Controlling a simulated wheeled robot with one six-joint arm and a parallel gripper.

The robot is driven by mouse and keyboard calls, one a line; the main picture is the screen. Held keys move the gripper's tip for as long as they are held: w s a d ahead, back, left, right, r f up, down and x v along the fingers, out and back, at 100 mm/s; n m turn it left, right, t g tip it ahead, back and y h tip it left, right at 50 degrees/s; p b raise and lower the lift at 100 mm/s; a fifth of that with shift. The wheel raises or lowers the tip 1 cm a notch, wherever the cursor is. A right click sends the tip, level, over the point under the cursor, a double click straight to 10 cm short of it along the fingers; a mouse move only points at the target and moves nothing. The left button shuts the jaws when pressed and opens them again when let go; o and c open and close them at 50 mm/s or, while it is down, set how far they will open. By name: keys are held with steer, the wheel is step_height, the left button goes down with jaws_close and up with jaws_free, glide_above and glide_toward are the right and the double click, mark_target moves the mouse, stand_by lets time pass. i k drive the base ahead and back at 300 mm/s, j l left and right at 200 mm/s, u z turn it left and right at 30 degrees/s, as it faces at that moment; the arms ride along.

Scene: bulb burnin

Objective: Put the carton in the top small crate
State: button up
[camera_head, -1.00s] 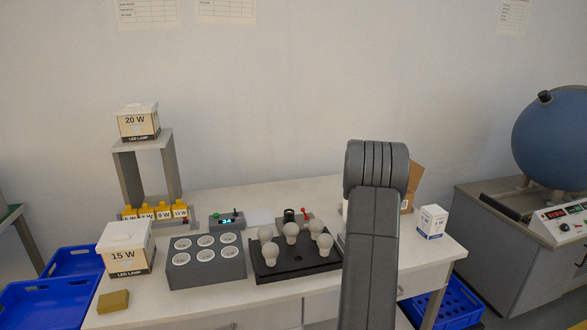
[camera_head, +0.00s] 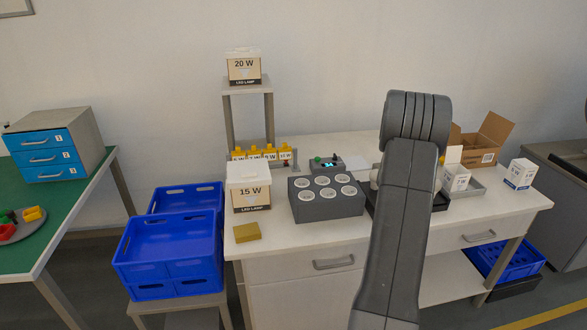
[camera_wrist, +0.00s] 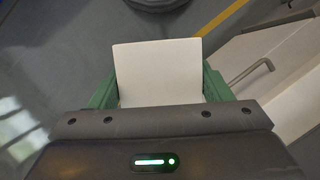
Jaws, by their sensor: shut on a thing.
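My gripper (camera_wrist: 160,92) is shut on a white carton (camera_wrist: 158,70) in the wrist view, with green fingers at its left and right sides. Only a plain white face of the carton shows. The floor lies beyond it. In the head view the gripper and held carton cannot be made out; only my arm shows at right of centre. Blue small crates (camera_head: 168,241) stand at the left on a low stand, apparently stacked, and the inside of the top one looks empty. Another blue crate (camera_head: 187,196) stands just behind.
A white table (camera_head: 300,235) holds a 15 W box (camera_head: 249,192), a socket block (camera_head: 327,207), an open white carton (camera_head: 455,178) and a closed one (camera_head: 520,173). A green table (camera_head: 60,210) with blue drawers (camera_head: 45,155) is left. A drawer handle (camera_wrist: 250,72) shows in the wrist view.

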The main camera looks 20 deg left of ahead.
mark_target(174, 248)
steer(key=k+j, duration=0.15)
steer(key=j, duration=0.2)
steer(key=k+j, duration=0.15)
steer(key=j, duration=0.25)
steer(key=k+j, duration=0.15)
steer(key=j, duration=0.2)
steer(key=k+j, duration=0.15)
steer(key=j, duration=0.25)
steer(key=z, duration=0.05)
